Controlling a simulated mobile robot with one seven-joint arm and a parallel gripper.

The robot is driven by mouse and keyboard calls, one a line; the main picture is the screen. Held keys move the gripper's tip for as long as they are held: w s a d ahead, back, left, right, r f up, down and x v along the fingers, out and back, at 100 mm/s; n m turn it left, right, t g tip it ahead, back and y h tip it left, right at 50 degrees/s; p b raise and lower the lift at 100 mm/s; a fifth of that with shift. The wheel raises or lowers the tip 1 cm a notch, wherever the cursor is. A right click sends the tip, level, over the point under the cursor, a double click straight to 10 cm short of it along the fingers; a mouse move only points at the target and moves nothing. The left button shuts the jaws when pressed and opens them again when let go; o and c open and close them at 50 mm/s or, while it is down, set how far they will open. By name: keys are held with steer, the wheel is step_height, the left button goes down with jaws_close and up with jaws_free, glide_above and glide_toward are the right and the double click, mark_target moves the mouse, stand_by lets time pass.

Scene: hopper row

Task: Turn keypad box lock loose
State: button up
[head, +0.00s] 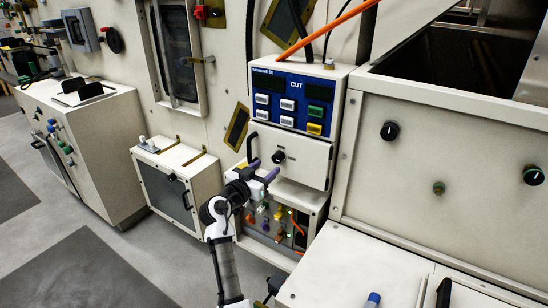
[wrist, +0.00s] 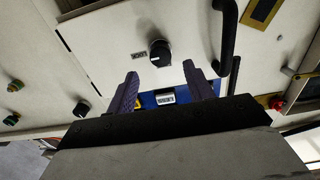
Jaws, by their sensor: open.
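The keypad box (head: 292,112) is cream with a blue panel of white, green and yellow buttons and a display with "CUT". Its lock, a round black knob (head: 278,157), sits on the door (head: 308,168) below the panel. In the wrist view the knob (wrist: 160,54) lies just beyond and between my fingertips, with a small pale mark on it and a label beside it. My gripper (head: 262,171) is open, with two purple fingers pointing at the door. In the wrist view my gripper (wrist: 160,71) is empty and appears apart from the knob.
A black bar handle (head: 251,150) is on the door's left side, close to my fingers; it also shows in the wrist view (wrist: 226,38). An open bay with coloured connectors (head: 276,222) lies below. A low box (head: 178,178) stands left, a panel with knobs (head: 440,165) right.

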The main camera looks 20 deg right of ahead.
mark_target(276, 159)
steer(key=p+x, duration=0.1)
steer(key=x, duration=0.5)
steer(key=shift+w, duration=0.1)
steer(key=c, duration=1)
